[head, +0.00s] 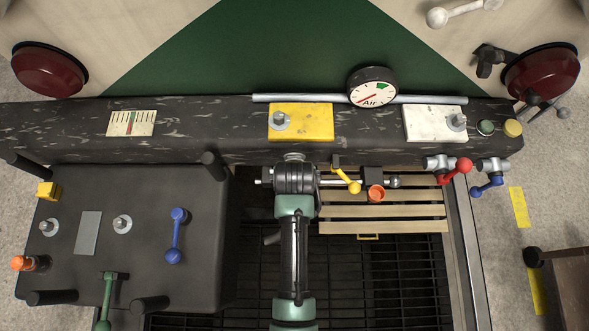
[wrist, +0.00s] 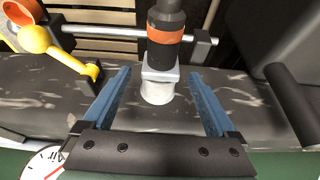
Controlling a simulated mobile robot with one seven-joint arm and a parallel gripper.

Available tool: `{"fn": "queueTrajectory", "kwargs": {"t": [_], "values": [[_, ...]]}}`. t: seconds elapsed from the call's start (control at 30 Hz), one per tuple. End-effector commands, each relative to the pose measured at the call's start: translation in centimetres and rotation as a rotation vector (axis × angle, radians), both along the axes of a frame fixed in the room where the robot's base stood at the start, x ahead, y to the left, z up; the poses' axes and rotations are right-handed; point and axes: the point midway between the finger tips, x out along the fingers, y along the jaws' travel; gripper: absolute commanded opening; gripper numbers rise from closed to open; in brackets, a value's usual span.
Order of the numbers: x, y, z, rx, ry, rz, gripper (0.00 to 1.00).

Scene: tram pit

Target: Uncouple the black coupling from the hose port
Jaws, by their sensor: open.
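The black coupling (wrist: 166,22) has an orange band and shows at the top centre of the wrist view. It sits against the pale metal hose port (wrist: 157,82), which comes out of the dark beam. My gripper (wrist: 160,73) is open, with one blue finger on each side of the port and coupling line; I see a gap on both sides and no contact. In the head view my gripper (head: 294,179) is over the front of the beam and hides the coupling. A bit of the port (head: 293,157) shows just beyond it.
A horizontal rod with a yellow lever (head: 347,182) and an orange cup (head: 376,193) lies close on the right. Red (head: 455,171) and blue (head: 487,184) valve handles are further right. A black panel (head: 190,275) with a blue handle stands left. Slatted boards (head: 400,212) lie below.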

Motion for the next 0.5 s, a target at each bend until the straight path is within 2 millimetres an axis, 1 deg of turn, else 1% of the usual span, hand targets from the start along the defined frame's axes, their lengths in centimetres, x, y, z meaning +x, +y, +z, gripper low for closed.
{"fn": "queueTrajectory", "kwargs": {"t": [0.03,0.2,0.47,0.5], "values": [[0.27,0.00,-0.63,0.000,-0.001,0.000,0.93],[0.59,0.00,-1.36,0.000,-0.001,0.000,0.93],[0.62,0.00,-1.38,0.000,-0.001,0.000,0.93],[0.62,0.00,-1.38,0.000,-0.001,0.000,0.89]]}}
